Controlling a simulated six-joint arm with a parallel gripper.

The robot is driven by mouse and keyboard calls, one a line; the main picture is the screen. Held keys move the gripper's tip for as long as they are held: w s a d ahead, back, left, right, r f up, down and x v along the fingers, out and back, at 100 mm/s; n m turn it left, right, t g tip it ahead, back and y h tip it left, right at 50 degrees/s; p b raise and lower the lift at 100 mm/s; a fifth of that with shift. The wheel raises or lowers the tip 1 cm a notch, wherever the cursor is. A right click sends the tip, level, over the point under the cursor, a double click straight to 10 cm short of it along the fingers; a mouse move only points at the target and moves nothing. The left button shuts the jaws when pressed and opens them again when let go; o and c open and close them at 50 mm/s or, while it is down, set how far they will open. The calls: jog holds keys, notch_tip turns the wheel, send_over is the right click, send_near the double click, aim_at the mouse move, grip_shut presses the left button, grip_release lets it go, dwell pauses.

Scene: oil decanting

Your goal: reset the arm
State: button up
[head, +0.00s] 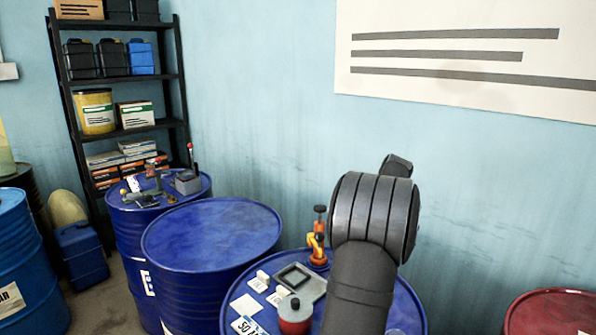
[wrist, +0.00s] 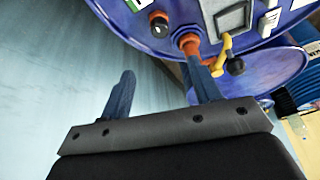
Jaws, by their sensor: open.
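My gripper (wrist: 160,88) shows in the wrist view with its two dark fingers apart and nothing between them. In the head view my dark arm rises over the right part of the front blue barrel (head: 410,310), and the fingers cannot be made out. An orange and yellow pump-like fitting (head: 318,240) stands upright at the back of that barrel top. In the wrist view the orange fitting (wrist: 187,42) with its yellow handle (wrist: 224,50) appears just beyond the right finger; I cannot tell the exact gap.
A grey tray (head: 318,291), small white blocks (head: 258,284) and a red can (head: 295,318) stand on the front barrel. Another blue barrel (head: 210,230) has a bare top. Tools lie on a farther barrel (head: 200,192). A black shelf (head: 150,127) and blue wall (head: 250,100) stand behind.

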jog(key=shift+a+f+m+h, duration=0.15)
jog(key=shift+a+m+h, duration=0.15)
jog(key=shift+a+m, duration=0.4)
jog(key=shift+a+f+m+h, duration=0.15)
jog(key=shift+a+m+h, duration=0.2)
jog(key=shift+m, duration=0.65)
jog(key=shift+g, duration=0.3)
jog(key=o, duration=0.9)
jog(key=shift+o, duration=0.2)
jog(key=s+a+r+m+h, duration=0.1)
jog(key=s+a+m+h, duration=0.3)
jog(key=s+a+m, duration=0.7)
jog(key=x, duration=1)
jog(key=shift+w+d+r+m, duration=0.3)
jog(key=shift+w+d, duration=0.1)
jog(key=v, duration=1)
